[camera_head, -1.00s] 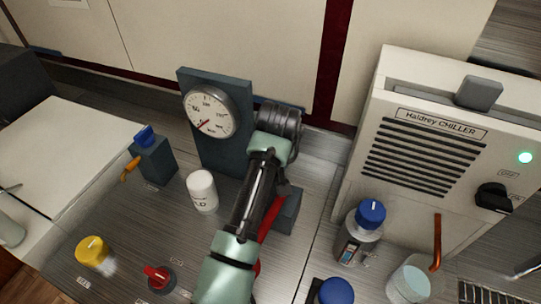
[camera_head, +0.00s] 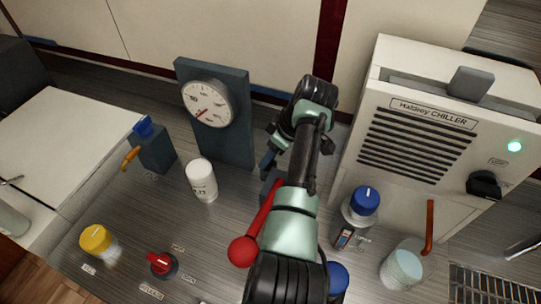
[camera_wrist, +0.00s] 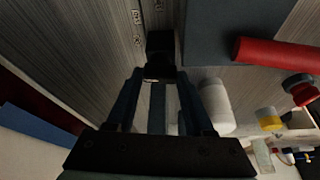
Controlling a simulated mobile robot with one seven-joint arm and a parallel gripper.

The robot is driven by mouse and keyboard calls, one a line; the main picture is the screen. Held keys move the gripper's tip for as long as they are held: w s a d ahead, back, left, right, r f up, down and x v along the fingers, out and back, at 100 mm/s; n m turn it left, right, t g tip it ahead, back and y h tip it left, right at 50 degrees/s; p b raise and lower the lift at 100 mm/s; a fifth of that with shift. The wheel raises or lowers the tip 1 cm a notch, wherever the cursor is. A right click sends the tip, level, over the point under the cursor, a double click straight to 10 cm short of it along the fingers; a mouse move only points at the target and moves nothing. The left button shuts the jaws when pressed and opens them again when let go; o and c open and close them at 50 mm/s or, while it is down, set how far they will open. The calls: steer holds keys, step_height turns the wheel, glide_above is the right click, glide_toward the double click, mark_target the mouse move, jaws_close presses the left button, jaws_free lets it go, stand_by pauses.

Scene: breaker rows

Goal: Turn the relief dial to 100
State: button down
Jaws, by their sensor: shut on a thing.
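My gripper (camera_wrist: 163,76) is shut on a small dark knob-like thing (camera_wrist: 160,50) close to the bench. In the head view my gripper (camera_head: 268,155) shows only partly beside my wrist, and my arm hides what it holds. Small labels stand on the bench near the held thing in the wrist view, too small to read. I cannot confirm from a label that it is the relief dial. A separate red dial (camera_head: 160,264) with labels around it sits at the lower left, clear of my gripper. The round gauge (camera_head: 208,103) has its red needle pointing lower left.
A red lever (camera_head: 262,215) with a ball end stands left of my arm.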

steer(key=shift+w+n+g+b, duration=0.15)
steer(key=shift+n+g+b, duration=0.15)
steer(key=shift+n+b, duration=0.45)
steer(key=shift+r+n, duration=0.1)
steer(key=shift+n, duration=0.25)
steer(key=c, duration=0.6)
jaws_free()
steer(key=shift+o, duration=0.2)
steer(key=shift+r, duration=0.1)
step_height(320, 180, up, 10)
